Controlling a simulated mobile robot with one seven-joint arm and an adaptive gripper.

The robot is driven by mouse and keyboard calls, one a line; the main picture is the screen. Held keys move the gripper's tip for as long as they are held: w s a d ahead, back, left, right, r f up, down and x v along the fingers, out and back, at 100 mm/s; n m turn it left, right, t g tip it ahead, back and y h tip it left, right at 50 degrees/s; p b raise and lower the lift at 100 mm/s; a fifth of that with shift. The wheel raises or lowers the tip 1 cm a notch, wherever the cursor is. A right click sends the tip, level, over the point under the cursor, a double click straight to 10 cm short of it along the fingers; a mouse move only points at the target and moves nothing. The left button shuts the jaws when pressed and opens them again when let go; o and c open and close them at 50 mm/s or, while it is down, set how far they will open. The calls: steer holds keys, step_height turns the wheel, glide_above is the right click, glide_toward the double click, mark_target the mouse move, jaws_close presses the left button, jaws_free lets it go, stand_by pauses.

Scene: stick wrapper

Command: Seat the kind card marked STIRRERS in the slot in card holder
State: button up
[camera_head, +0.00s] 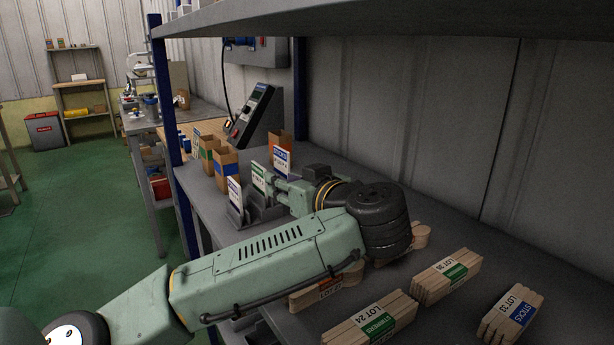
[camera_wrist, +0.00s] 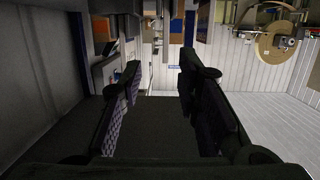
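A white card with a green band (camera_head: 258,178) stands upright just left of my gripper (camera_head: 281,186) in the head view. Its lettering is too small to read; I cannot tell whether it is fully down in a slot. The grey card holder (camera_head: 270,212) is beneath and beside it, partly hidden by my arm. My gripper is level, pointing left towards the card. In the wrist view my gripper (camera_wrist: 160,76) has its dark fingers apart, with no card visible between them. I cannot tell whether a fingertip touches the card.
Cards with blue print stand nearby, one behind (camera_head: 282,160) and one at the front left (camera_head: 235,193). Open cardboard boxes (camera_head: 224,170) stand beyond. An upper shelf (camera_head: 400,18) hangs above.

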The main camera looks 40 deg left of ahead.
mark_target(259, 173)
steer(key=p+x, duration=0.1)
steer(key=x, duration=0.2)
steer(key=p+x, duration=0.1)
steer(key=x, duration=0.3)
steer(key=s+p+x, duration=0.1)
steer(key=p+x, duration=0.1)
steer(key=x, duration=0.1)
steer(key=shift+w+a+r, duration=0.1)
steer(key=shift+a+r, duration=0.05)
steer(key=shift+a, duration=0.2)
steer(key=shift+w+a+f, duration=0.1)
steer(key=shift+a+f, duration=0.1)
steer(key=shift+a, duration=0.05)
jaws_close()
